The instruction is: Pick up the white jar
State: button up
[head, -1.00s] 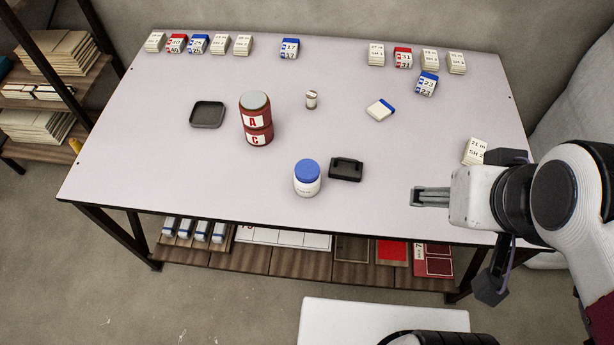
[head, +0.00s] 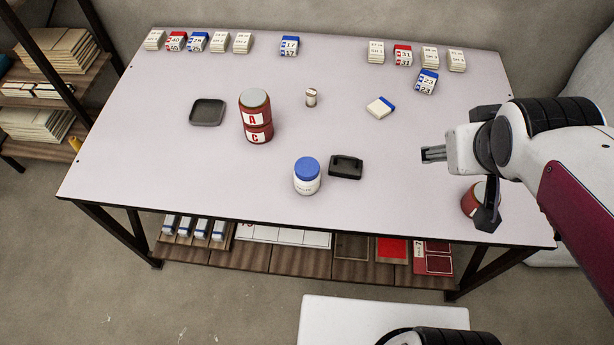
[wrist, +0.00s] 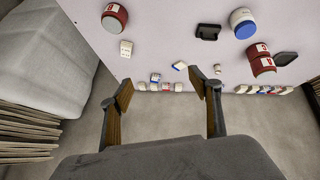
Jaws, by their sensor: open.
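A white jar with a blue lid (head: 307,180) stands upright near the table's front middle, and it also shows in the wrist view (wrist: 243,22) at the top right. A much smaller white container (head: 311,98) stands farther back. My gripper (head: 424,154) is over the right part of the table, well to the right of the blue-lidded jar. In the wrist view my gripper (wrist: 160,85) has its two fingers wide apart with nothing between them.
A black block (head: 345,167) lies just right of the jar. Stacked red cans (head: 256,118) and a dark tray (head: 207,112) stand left. Another red can (head: 470,202) stands below my arm. Small boxes (head: 290,46) line the back edge. The front left is clear.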

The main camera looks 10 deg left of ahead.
jog(key=w+a+f+n+t+y, duration=0.1)
jog(key=w+a+f+n+y, duration=0.15)
jog(key=w+f, duration=0.5)
jog(key=w+a+f+n+t+y, duration=0.1)
jog(key=w+a+f+n, duration=0.25)
jog(key=w+f, duration=0.4)
jog(key=n+y, duration=0.3)
jog(key=y, duration=0.7)
send_near(305, 168)
jog(key=w+a, duration=0.1)
jog(key=a, duration=0.1)
jog(key=shift+w+d+f, duration=0.1)
jog(key=shift+w, duration=0.05)
jog(key=shift+w, duration=0.1)
jog(key=x, duration=0.2)
jog(key=shift+w+a+f, duration=0.1)
jog(key=shift+a+f, duration=0.05)
jog(key=shift+a, duration=0.05)
jog(key=shift+a, duration=0.1)
